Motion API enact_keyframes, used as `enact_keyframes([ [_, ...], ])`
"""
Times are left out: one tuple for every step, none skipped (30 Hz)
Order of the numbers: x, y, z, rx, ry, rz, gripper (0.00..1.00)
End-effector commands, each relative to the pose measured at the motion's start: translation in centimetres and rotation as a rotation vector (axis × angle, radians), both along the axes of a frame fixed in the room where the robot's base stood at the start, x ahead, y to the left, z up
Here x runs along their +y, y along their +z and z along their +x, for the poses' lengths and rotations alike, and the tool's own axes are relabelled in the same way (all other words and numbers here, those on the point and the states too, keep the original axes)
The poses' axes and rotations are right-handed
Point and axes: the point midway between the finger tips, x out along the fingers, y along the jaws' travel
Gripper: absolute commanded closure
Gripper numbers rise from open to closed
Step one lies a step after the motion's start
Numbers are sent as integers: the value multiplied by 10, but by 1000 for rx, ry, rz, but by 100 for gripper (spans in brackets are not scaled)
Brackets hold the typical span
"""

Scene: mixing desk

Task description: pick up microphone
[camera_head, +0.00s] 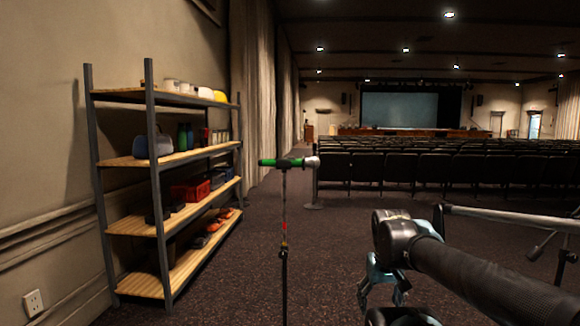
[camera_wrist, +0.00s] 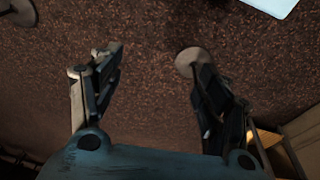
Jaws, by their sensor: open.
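A microphone (camera_head: 288,162) with a green body and a pale silver head lies level on top of a thin upright stand (camera_head: 284,240), near the middle of the head view. My gripper (camera_head: 383,298) is to the right of the stand and lower than the microphone, pointing down, apart from both. The wrist view shows its two fingers (camera_wrist: 158,62) spread wide with nothing between them but floor. I cannot make out the microphone in the wrist view.
A shelf unit (camera_head: 165,157) with bottles, boxes and other items stands along the left wall. Rows of dark seats (camera_head: 440,168) fill the back. A grey horizontal bar (camera_head: 510,217) is at the right. A round base (camera_wrist: 188,62) lies on the carpet beyond my fingers.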

Motion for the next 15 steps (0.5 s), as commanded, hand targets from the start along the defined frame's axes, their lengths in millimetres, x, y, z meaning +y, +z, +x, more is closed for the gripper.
enact_keyframes([
  [1,14,10,1,35,-20,23],
  [1,23,16,2,60,-37,23],
  [1,36,25,3,96,-60,23],
  [2,47,33,3,126,-81,23],
  [3,59,41,3,157,-103,23],
  [6,75,52,3,199,-133,23],
  [8,87,61,2,233,-158,23],
  [10,99,70,2,266,-180,23],
  [15,115,82,1,308,-212,23],
  [18,126,91,-1,339,-234,23],
  [22,137,100,-2,371,-259,23],
  [28,153,113,-5,411,-290,23],
  [33,165,122,-7,444,-313,23],
  [39,176,131,-9,475,-337,23],
  [47,191,143,-14,515,-369,23],
])
